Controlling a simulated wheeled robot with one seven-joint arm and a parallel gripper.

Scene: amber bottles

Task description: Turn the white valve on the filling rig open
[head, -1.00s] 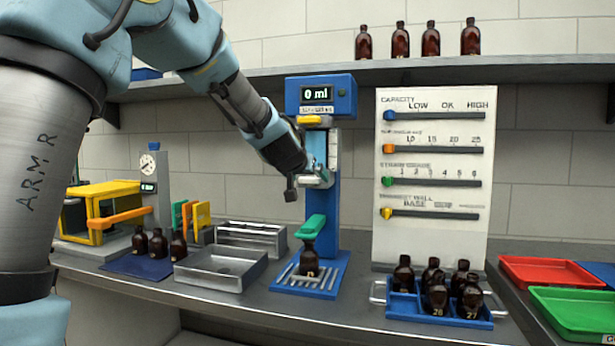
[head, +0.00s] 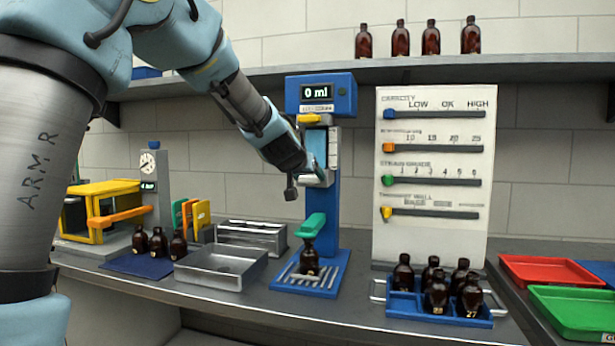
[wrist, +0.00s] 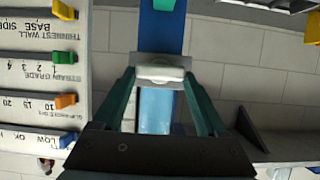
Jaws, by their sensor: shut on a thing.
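The blue filling rig (head: 331,215) stands at the back of the bench, its display reading 0 ml. The white valve (wrist: 160,73) lies between the fingers of my gripper (wrist: 160,80) in the wrist view, crosswise on the rig's front. My gripper (head: 318,180) is shut on it. In the head view the gripper mostly hides the valve. A brown bottle (head: 309,260) stands on the rig's slatted base, under a green part (head: 312,226).
A blue crate (head: 402,306) of brown bottles stands right of the rig, before a white slider panel (head: 432,235). A steel tray (head: 222,272) lies to the left. Red (head: 541,270) and green (head: 572,310) trays are far right. A shelf (head: 430,68) runs above.

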